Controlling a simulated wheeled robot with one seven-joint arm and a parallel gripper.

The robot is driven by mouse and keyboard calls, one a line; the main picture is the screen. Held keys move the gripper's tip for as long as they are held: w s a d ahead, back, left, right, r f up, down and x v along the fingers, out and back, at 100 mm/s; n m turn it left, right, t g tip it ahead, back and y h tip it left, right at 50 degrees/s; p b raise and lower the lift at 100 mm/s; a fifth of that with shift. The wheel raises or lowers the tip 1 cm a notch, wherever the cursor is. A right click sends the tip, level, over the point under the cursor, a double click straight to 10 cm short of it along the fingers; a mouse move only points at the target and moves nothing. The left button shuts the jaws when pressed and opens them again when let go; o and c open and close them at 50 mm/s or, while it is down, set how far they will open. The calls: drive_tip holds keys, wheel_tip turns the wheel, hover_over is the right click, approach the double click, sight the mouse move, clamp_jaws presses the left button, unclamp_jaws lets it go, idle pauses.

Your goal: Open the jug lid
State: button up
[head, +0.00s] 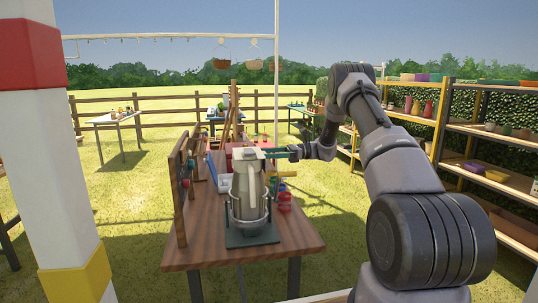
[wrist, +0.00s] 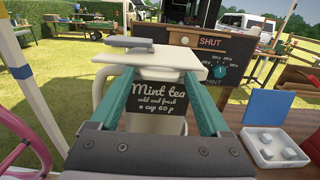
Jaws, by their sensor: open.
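A dark label reading "Mint tea" (wrist: 160,100) is on the jug's near side. My gripper (wrist: 161,74) is open, its teal fingers spread to either side of the label, tips close to the lid's near edge. I cannot tell if they touch. In the head view my gripper (head: 272,153) is at the jug's upper right.
Red cups (head: 284,200) stand right of the jug on the table (head: 200,245). An upright board (head: 181,185) stands at its left. A white tray (wrist: 272,147) and a blue panel (wrist: 267,108) are at right.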

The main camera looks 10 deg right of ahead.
drive_tip(key=shift+a, duration=0.1)
clamp_jaws()
idle(1.4)
